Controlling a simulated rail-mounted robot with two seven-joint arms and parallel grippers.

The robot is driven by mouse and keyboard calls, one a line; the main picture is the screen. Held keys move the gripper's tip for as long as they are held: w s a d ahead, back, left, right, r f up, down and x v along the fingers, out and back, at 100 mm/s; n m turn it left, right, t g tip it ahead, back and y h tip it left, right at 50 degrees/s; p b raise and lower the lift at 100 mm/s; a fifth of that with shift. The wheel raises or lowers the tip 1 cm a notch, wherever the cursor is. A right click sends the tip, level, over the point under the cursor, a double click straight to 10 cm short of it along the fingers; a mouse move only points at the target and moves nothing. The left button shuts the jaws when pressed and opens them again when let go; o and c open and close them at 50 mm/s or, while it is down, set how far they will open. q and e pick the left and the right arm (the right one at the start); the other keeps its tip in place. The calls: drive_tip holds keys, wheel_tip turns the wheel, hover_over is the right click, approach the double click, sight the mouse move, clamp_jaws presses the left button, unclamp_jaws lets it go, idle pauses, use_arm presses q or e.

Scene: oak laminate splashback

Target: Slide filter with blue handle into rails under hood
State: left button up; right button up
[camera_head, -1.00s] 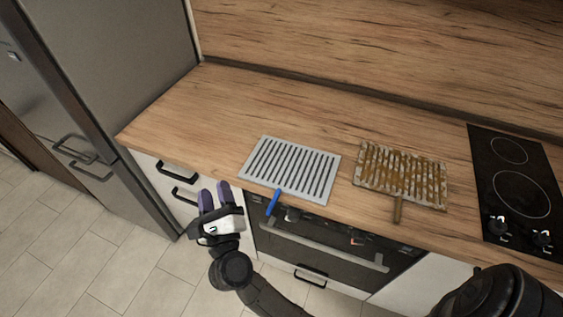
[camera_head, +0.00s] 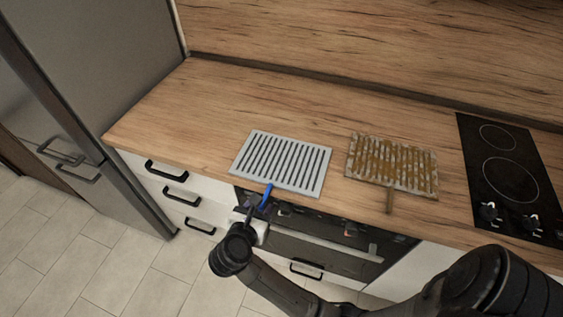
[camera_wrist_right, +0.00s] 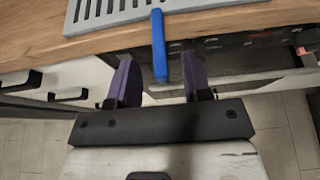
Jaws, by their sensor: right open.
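The filter with the blue handle (camera_head: 283,163) is a clean grey slotted plate lying flat on the wooden counter. Its blue handle (camera_head: 266,196) sticks out over the front edge. My right gripper (camera_head: 256,207) is in front of the counter at this handle. In the right wrist view, my right gripper (camera_wrist_right: 161,82) is open, with one purple finger on each side of the blue handle (camera_wrist_right: 158,46). The handle's end lies between the fingers, with gaps on both sides; I cannot tell the depth exactly. My left gripper, the hood and its rails are out of view.
A dirty, brown-stained filter (camera_head: 392,164) with a brown handle lies to the right on the counter (camera_head: 215,95). A black cooktop (camera_head: 508,175) is farther right. An oven (camera_head: 320,240) and drawers are below, and a fridge (camera_head: 95,80) stands left. The back left counter is clear.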

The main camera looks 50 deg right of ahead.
drive_tip(key=shift+x, duration=0.8)
clamp_jaws()
